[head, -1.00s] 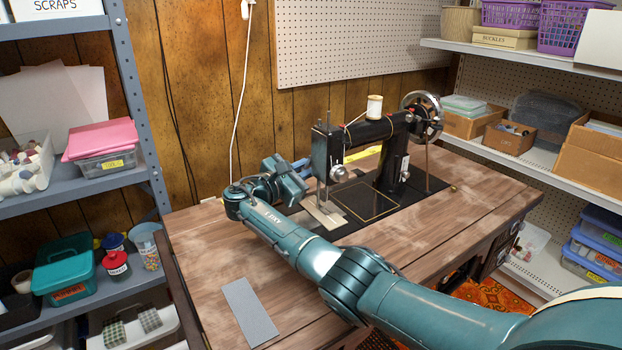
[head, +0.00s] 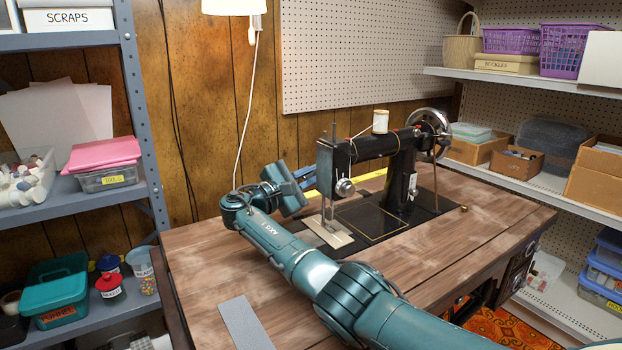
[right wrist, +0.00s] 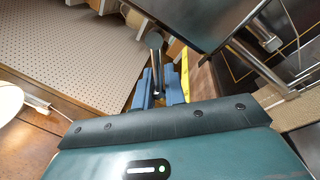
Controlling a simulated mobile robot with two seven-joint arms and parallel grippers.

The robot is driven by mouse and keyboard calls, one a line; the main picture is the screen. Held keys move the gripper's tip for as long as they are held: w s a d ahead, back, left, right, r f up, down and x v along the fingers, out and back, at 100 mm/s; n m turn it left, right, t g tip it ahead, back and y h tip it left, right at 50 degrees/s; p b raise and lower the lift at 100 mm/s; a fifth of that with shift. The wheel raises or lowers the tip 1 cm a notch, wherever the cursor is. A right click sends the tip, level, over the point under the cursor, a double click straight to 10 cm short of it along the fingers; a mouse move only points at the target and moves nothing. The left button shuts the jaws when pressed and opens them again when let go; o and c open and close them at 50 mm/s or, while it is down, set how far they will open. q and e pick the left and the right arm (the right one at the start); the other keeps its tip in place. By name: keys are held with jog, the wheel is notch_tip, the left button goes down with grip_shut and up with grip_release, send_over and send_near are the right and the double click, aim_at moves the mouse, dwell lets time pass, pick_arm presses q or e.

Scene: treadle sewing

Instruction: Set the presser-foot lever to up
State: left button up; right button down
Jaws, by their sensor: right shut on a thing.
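The black sewing machine (head: 345,158) stands on the wooden table, with cream fabric (head: 330,234) under its needle area. My right gripper (head: 308,177) is at the back left of the machine head, its blue fingers partly hidden behind the head. In the right wrist view, the blue fingers (right wrist: 160,92) are shut on the presser-foot lever (right wrist: 156,58), a dark metal rod with a rounded end beside the machine head's underside. The grip point is partly hidden between the fingers, and the lever's exact angle is hard to tell. My left gripper is not in view.
A grey strip (head: 245,324) lies at the table's front left. Shelves stand left and right; a pegboard (head: 360,55) hangs behind.

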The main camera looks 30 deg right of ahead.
jog(key=c, duration=1.5)
grip_release()
jog(key=shift+o, duration=0.2)
jog(key=shift+a, duration=0.1)
jog(key=p+v, duration=0.1)
jog(key=v, duration=1)
jog(key=shift+a+f+p, duration=0.1)
jog(key=shift+a+p, duration=0.2)
jog(key=shift+a, duration=0.05)
jog(key=shift+s+a, duration=0.25)
jog(key=shift+a, duration=0.4)
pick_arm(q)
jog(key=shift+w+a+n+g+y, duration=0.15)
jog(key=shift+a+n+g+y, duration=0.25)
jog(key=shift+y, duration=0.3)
